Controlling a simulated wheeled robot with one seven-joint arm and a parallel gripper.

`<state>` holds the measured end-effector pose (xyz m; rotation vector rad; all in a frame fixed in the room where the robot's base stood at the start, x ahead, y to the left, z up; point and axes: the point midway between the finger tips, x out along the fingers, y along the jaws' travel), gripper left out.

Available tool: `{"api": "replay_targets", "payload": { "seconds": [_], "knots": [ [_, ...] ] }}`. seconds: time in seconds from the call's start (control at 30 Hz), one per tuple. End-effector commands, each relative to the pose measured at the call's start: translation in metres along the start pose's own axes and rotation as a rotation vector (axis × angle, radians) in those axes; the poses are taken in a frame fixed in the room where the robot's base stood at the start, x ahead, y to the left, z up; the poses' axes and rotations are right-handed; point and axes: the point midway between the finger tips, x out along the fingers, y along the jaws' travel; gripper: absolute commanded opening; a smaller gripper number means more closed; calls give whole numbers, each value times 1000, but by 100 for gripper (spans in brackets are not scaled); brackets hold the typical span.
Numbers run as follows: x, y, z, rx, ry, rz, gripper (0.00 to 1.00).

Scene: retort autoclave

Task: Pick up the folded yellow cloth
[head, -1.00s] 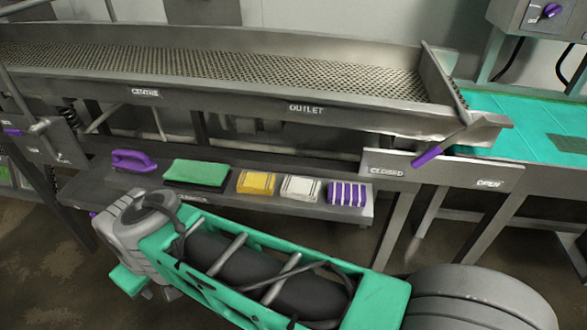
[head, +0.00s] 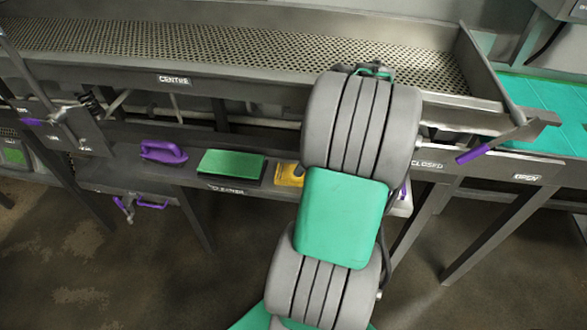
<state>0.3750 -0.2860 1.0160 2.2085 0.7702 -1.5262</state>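The folded yellow cloth (head: 285,174) lies on the grey shelf below the conveyor, just right of the green pad (head: 231,164). Its right part is hidden behind my arm, which stands across the middle of the head view. My gripper is hidden behind the arm, so its distance from the cloth and whether it is open or shut do not show.
The perforated conveyor tray (head: 220,58) runs above. A purple-tipped lever (head: 474,153) sticks out at right. The white and the striped folded cloths are mostly hidden by my arm.

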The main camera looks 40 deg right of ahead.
Motion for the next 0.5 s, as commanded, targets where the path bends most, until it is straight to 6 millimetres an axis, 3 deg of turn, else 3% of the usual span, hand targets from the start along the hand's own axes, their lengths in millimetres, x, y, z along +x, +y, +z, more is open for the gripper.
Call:
{"api": "replay_targets", "payload": {
  "seconds": [0.03, 0.13, 0.5],
  "knots": [
    [-4, 6, 14, -18, 14, 0, 85],
    [0, 10, 23, -49, 27, -1, 85],
    [57, 9, 11, -52, 26, -4, 85]
  ]
}}
